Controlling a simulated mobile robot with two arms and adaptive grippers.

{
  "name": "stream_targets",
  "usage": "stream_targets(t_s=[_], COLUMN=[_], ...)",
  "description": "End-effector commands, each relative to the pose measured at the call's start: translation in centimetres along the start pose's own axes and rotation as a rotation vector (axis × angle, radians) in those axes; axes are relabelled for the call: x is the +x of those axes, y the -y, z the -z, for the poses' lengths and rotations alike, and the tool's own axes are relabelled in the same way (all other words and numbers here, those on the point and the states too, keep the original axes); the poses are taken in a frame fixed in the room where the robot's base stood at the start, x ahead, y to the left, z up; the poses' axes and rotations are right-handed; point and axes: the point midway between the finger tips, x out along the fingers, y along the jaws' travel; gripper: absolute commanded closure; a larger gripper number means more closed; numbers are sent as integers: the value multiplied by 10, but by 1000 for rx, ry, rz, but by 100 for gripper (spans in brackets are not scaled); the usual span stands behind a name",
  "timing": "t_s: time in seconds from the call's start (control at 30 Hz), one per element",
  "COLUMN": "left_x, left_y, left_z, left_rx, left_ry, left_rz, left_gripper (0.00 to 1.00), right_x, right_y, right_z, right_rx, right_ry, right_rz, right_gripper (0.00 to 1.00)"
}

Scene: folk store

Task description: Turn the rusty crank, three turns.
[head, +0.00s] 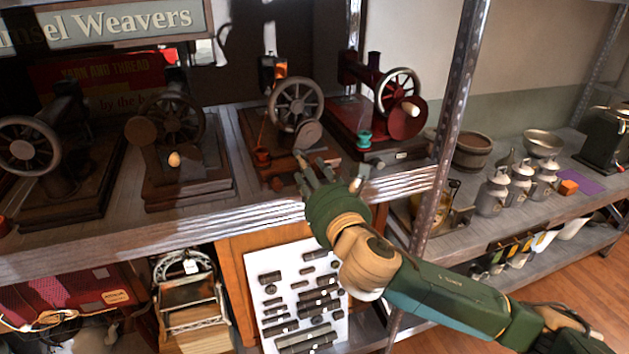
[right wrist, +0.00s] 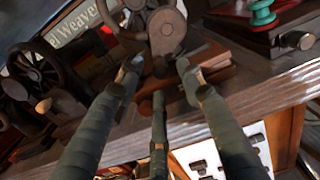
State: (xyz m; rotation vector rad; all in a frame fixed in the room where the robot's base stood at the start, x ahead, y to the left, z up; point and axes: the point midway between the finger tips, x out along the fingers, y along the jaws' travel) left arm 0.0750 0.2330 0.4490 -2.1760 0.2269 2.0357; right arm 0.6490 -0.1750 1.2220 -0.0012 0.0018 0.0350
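Several old hand-crank sewing machines stand in a row on a wooden shelf. The one in front of my right gripper (head: 312,172) has a spoked grey wheel (head: 296,104) and a brownish crank plate (head: 307,136) hanging below it. In the right wrist view this crank plate (right wrist: 167,32) is straight ahead, above and between my spread fingers. Its handle, low on the plate, is partly hidden by the fingers; I cannot tell whether they touch it. My right gripper (right wrist: 157,78) is open. The left gripper is not in view.
To the left, a dark machine has a brown wheel (head: 172,120) and wooden knob (head: 174,159). To the right is a red machine (head: 404,118) with a pale knob. A metal shelf post (head: 450,130) stands close to my right arm. The shelf edge runs below my gripper.

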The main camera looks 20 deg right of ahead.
Motion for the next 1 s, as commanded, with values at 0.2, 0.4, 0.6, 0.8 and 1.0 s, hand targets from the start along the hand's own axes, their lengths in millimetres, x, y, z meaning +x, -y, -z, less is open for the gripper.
stream_targets(t_s=[0.2,0.4,0.6,0.8,1.0], left_x=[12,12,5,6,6], left_y=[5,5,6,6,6], left_z=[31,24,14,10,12], left_rx=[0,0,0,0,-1], left_ry=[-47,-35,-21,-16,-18], left_rz=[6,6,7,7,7], left_gripper=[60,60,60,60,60], right_x=[27,37,39,39,39], right_y=[0,0,-1,-1,-1], right_z=[1,0,-1,0,0], right_rx=[0,1,-1,0,0], right_ry=[3,0,-1,0,0], right_rz=[2,1,0,0,0], right_gripper=[62,62,62,62,96])
